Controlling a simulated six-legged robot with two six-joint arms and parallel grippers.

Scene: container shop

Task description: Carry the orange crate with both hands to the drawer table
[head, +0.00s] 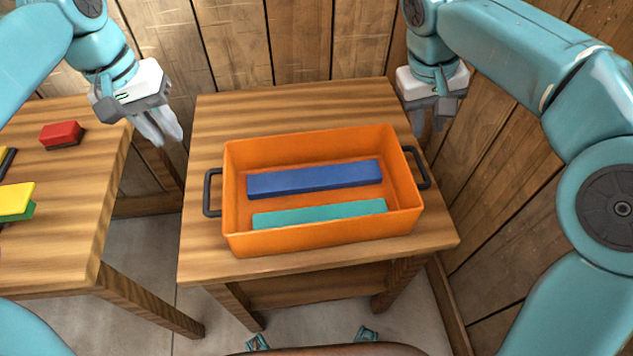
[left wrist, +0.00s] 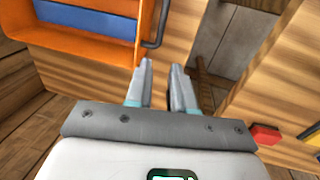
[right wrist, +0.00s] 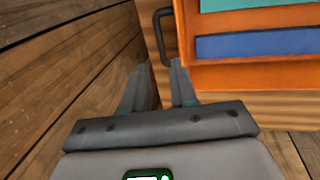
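The orange crate (head: 320,239) stands on a wooden table (head: 300,102), with a dark handle at each end. A blue bar (head: 315,179) and a teal bar (head: 320,214) lie inside it. My left gripper (head: 165,138) is open and empty, above and to the left of the left handle (head: 212,192); that handle also shows in the left wrist view (left wrist: 157,25). My right gripper (head: 428,125) is open and empty, beyond the right handle (head: 423,168). In the right wrist view that handle (right wrist: 160,35) is just ahead of the fingers. Neither gripper touches the crate.
A second wooden table (head: 65,235) stands at the left, with a red block (head: 61,134) and a yellow-green block (head: 16,202) on it. A gap separates the two tables. Wooden plank walls (head: 300,40) close off the back and right.

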